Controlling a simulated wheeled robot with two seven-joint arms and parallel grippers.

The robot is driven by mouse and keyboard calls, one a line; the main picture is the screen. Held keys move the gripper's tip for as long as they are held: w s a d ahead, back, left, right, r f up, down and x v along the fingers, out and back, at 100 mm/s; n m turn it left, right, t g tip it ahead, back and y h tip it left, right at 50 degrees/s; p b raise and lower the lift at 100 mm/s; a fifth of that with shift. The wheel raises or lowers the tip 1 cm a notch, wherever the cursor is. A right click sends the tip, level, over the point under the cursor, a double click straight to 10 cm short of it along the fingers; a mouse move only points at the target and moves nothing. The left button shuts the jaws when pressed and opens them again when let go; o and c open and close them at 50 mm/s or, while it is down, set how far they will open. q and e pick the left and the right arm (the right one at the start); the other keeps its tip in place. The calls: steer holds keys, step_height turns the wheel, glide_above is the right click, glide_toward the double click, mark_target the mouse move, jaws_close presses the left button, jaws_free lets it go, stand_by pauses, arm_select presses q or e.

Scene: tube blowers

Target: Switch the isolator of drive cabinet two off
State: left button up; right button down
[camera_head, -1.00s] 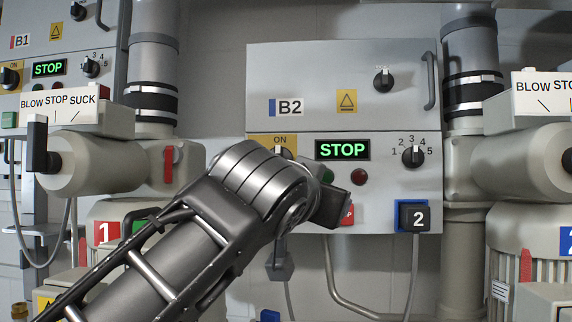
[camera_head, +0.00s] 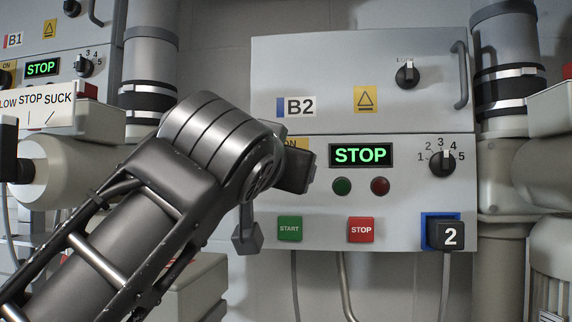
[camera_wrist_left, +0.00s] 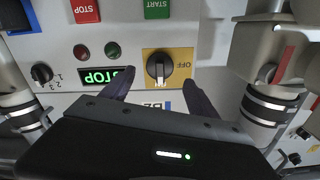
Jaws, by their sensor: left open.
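Drive cabinet B2 (camera_head: 420,215) faces me, with a green STOP display (camera_head: 361,155). Its isolator, a black rotary knob (camera_wrist_left: 158,64) on a yellow plate (camera_wrist_left: 185,82), shows upside down in the left wrist view. The knob's white mark points to the ON side; OFF is printed to the side. In the head view only a corner of the yellow plate (camera_head: 298,143) shows; my left arm hides the knob. My left gripper (camera_wrist_left: 157,80) is open and empty, its fingers on either side of the knob in the picture. I cannot tell whether they touch it.
Below the display are two lamps, a START button (camera_head: 289,229) and a STOP button (camera_head: 361,230). A numbered selector (camera_head: 442,162) and another knob (camera_head: 407,75) are on the right. A pipe (camera_head: 505,110) stands right of the cabinet; cabinet B1 (camera_head: 60,25) is at the left.

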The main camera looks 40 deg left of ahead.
arm_select(q)
steer(key=p+x, duration=0.1)
steer(key=x, duration=0.4)
steer(key=shift+w+a, duration=0.15)
steer(key=shift+w, duration=0.15)
steer(key=shift+c, duration=0.6)
steer(key=c, duration=1.2)
steer(key=shift+c, duration=0.2)
